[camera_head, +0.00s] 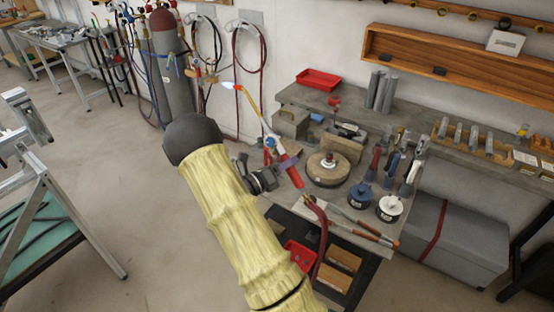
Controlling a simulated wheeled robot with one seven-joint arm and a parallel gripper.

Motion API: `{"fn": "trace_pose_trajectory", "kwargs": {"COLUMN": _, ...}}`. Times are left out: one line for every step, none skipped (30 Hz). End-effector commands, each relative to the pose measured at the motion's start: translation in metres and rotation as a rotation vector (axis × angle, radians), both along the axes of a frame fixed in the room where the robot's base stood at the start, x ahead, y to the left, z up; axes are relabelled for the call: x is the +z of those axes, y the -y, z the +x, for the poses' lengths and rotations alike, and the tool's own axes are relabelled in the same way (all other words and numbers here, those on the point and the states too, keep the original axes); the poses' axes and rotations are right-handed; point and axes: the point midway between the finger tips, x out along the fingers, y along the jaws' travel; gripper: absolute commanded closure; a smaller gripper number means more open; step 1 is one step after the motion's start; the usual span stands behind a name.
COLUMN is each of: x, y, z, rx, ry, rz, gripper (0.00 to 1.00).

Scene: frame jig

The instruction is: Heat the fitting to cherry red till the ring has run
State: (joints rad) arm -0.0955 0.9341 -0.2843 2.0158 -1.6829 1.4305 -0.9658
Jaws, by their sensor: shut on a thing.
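My gripper (276,178) is shut on the torch (290,172), by its red handle. The torch's thin brass tube points up and to the left, and a small bluish-white flame (229,86) burns at its tip, in front of the wall and clear of the bench things. A small upright piece (328,159), possibly the fitting, stands on a round turntable (322,178) to the right of the torch. The flame is well apart from it. It shows no clear cherry-red glow. The ring is too small to make out.
A dark red hose (318,240) hangs from the torch over the bench's front. A metal frame stand (60,170) is at left. Gas cylinders (172,65) stand behind. The floor between is clear.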

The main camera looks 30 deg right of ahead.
Motion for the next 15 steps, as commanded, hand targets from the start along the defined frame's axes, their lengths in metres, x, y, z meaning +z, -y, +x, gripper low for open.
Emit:
{"fn": "trace_pose_trajectory", "kwargs": {"x": 0.002, "y": 0.004, "z": -0.006, "rx": -0.008, "ry": -0.011, "rz": -0.006, "gripper": 0.98}}
{"fn": "trace_pose_trajectory", "kwargs": {"x": 0.002, "y": 0.005, "z": -0.01, "rx": -0.011, "ry": -0.018, "rz": -0.009, "gripper": 0.98}}
{"fn": "trace_pose_trajectory", "kwargs": {"x": 0.003, "y": 0.007, "z": -0.014, "rx": -0.014, "ry": -0.027, "rz": -0.013, "gripper": 0.98}}
{"fn": "trace_pose_trajectory", "kwargs": {"x": 0.003, "y": 0.008, "z": -0.017, "rx": -0.018, "ry": -0.034, "rz": -0.016, "gripper": 0.98}}
{"fn": "trace_pose_trajectory", "kwargs": {"x": 0.004, "y": 0.009, "z": -0.02, "rx": -0.022, "ry": -0.042, "rz": -0.018, "gripper": 0.98}}
{"fn": "trace_pose_trajectory", "kwargs": {"x": 0.004, "y": 0.011, "z": -0.024, "rx": -0.026, "ry": -0.05, "rz": -0.022, "gripper": 0.98}}
{"fn": "trace_pose_trajectory", "kwargs": {"x": 0.004, "y": 0.013, "z": -0.028, "rx": -0.03, "ry": -0.058, "rz": -0.026, "gripper": 0.98}}
{"fn": "trace_pose_trajectory", "kwargs": {"x": 0.004, "y": 0.014, "z": -0.031, "rx": -0.034, "ry": -0.065, "rz": -0.028, "gripper": 0.98}}
{"fn": "trace_pose_trajectory", "kwargs": {"x": 0.005, "y": 0.016, "z": -0.036, "rx": -0.039, "ry": -0.074, "rz": -0.031, "gripper": 0.98}}
{"fn": "trace_pose_trajectory", "kwargs": {"x": 0.005, "y": 0.018, "z": -0.039, "rx": -0.042, "ry": -0.081, "rz": -0.033, "gripper": 0.98}}
{"fn": "trace_pose_trajectory", "kwargs": {"x": 0.005, "y": 0.019, "z": -0.042, "rx": -0.045, "ry": -0.088, "rz": -0.036, "gripper": 0.98}}
{"fn": "trace_pose_trajectory", "kwargs": {"x": 0.006, "y": 0.021, "z": -0.046, "rx": -0.049, "ry": -0.098, "rz": -0.039, "gripper": 0.98}}
{"fn": "trace_pose_trajectory", "kwargs": {"x": 0.006, "y": 0.022, "z": -0.049, "rx": -0.052, "ry": -0.104, "rz": -0.042, "gripper": 0.98}}
{"fn": "trace_pose_trajectory", "kwargs": {"x": 0.007, "y": 0.023, "z": -0.052, "rx": -0.054, "ry": -0.113, "rz": -0.045, "gripper": 0.98}}
{"fn": "trace_pose_trajectory", "kwargs": {"x": 0.007, "y": 0.025, "z": -0.057, "rx": -0.058, "ry": -0.124, "rz": -0.049, "gripper": 0.98}}
